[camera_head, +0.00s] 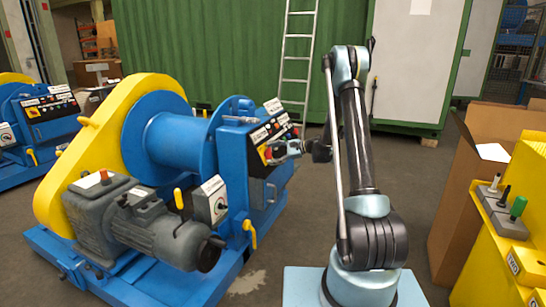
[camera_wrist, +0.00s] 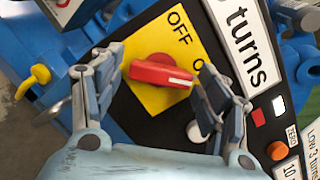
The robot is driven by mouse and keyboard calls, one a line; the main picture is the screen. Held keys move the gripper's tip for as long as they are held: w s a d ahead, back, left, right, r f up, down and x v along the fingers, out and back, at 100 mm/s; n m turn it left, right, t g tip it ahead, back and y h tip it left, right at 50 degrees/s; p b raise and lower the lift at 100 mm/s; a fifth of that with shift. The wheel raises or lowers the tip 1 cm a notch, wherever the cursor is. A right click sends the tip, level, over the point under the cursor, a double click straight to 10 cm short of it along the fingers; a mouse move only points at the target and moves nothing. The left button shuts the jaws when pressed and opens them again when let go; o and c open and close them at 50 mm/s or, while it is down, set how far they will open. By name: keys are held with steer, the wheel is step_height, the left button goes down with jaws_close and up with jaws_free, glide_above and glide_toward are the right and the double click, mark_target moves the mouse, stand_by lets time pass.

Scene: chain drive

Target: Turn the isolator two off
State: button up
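The isolator is a red rotary knob (camera_wrist: 160,72) on a yellow plate (camera_wrist: 150,98) on the machine's black control panel. The word OFF is on the plate above the knob; a second word starting with O is mostly hidden by a finger. The knob's white-marked end points right, away from OFF. My gripper (camera_wrist: 158,66) is open, with one finger on each side of the knob; the right fingertip is close to the marked end, and I cannot tell if it touches. In the head view my gripper (camera_head: 288,148) is at the panel front, partly covering the yellow plate.
The blue winch machine (camera_head: 170,140) has a grey motor (camera_head: 160,230) and a small grey switch box (camera_head: 212,200). Another machine (camera_head: 40,120) stands at far left. A cardboard box (camera_head: 465,185) and yellow lever unit (camera_head: 500,250) are at right. Buttons (camera_wrist: 277,150) lie beside the knob.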

steer(key=c, duration=0.6)
steer(key=shift+n, duration=0.4)
steer(key=n+h, duration=0.1)
steer(key=n, duration=0.5)
steer(key=n+g+h, duration=0.1)
steer(key=n, duration=0.5)
steer(key=shift+a+r, duration=0.1)
steer(key=shift+r, duration=0.05)
steer(key=n, duration=0.2)
steer(key=n+h, duration=0.1)
steer(key=n, duration=0.1)
steer(key=shift+n+h, duration=0.3)
steer(key=shift+n, duration=0.1)
steer(key=shift+r, duration=0.1)
